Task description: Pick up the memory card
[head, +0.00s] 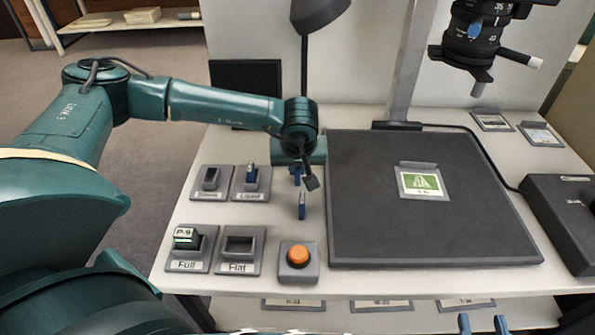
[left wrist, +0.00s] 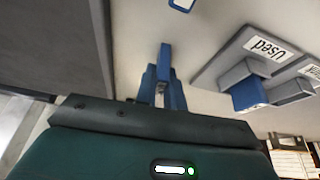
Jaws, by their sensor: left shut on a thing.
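My left gripper (head: 298,178) points down over the table, left of the dark mat. In the left wrist view its blue fingers (left wrist: 165,95) are closed around a slim blue piece, apparently the memory card (left wrist: 165,58), which sticks out past them edge-on. Its blue is close to that of the fingers, so its outline is hard to tell. Another narrow blue item (head: 302,206) shows just below the gripper; its edge is also in the left wrist view (left wrist: 182,4). My right gripper (head: 483,324) is at the bottom edge, fingers apart and empty.
The "Used" holder (head: 250,196) has a blue piece in its slot (left wrist: 248,92). Another holder (head: 210,194) stands beside it. "Full" (head: 188,262) and "Flat" (head: 239,262) holders and an orange button (head: 299,256) are in front. The dark mat (head: 430,225) bears a green-pictured card (head: 423,184).

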